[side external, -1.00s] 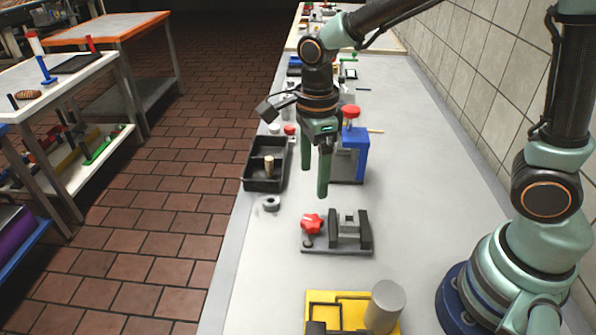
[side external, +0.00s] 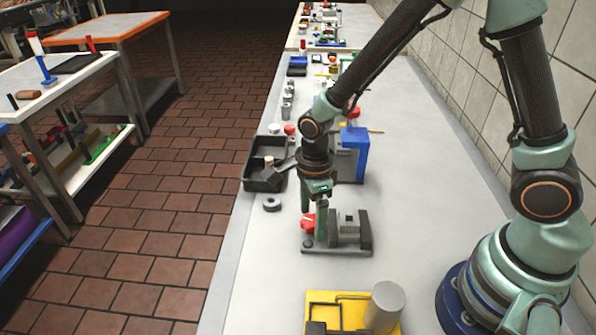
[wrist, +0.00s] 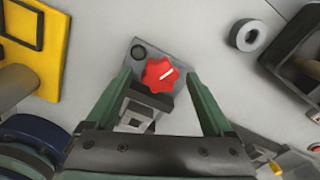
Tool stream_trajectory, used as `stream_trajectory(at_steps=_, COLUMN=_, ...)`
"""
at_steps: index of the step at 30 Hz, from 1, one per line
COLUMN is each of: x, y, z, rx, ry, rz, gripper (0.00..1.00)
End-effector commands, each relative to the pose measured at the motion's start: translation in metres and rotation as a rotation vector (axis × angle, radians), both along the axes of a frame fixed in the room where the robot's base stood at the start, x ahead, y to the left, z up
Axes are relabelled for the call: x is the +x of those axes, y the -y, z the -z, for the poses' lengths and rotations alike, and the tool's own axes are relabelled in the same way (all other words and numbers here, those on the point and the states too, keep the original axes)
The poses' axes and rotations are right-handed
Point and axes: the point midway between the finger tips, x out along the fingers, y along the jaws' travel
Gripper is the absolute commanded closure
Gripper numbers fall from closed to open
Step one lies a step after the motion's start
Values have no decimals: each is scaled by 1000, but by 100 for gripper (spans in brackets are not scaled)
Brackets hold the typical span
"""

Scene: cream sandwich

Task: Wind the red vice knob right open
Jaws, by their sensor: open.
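The red vice knob (side external: 308,222) is star-shaped and sits at the left end of the small grey vice (side external: 350,232) on the bench. In the wrist view the knob (wrist: 160,75) shows a white mark line on its face, pointing up and to the right. My gripper (side external: 314,222) is lowered at the knob, and a finger hides part of it in the side view. In the wrist view my gripper (wrist: 160,92) is open, with one green finger on each side of the knob and gaps between. The vice jaws (wrist: 138,112) show partly between the fingers.
A grey ring (side external: 271,204) lies left of the vice, near a black tray (side external: 262,180). A blue and grey device (side external: 354,152) stands behind. A yellow fixture (side external: 340,312) with a grey cylinder (side external: 384,305) is in front. The bench to the right is clear.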

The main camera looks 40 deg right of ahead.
Motion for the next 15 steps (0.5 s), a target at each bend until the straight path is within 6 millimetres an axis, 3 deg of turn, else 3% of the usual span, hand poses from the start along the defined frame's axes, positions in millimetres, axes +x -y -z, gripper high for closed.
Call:
stream_trajectory(at_steps=4, x=0, y=0, z=0, rx=0, ry=0, rz=0, gripper=18)
stream_trajectory(at_steps=9, x=0, y=0, z=0, rx=0, ry=0, rz=0, gripper=83)
stream_trajectory(at_steps=11, x=0, y=0, z=0, rx=0, ry=0, rz=0, gripper=100)
stream_trajectory(at_steps=15, x=0, y=0, z=0, rx=0, ry=0, rz=-6, gripper=100)
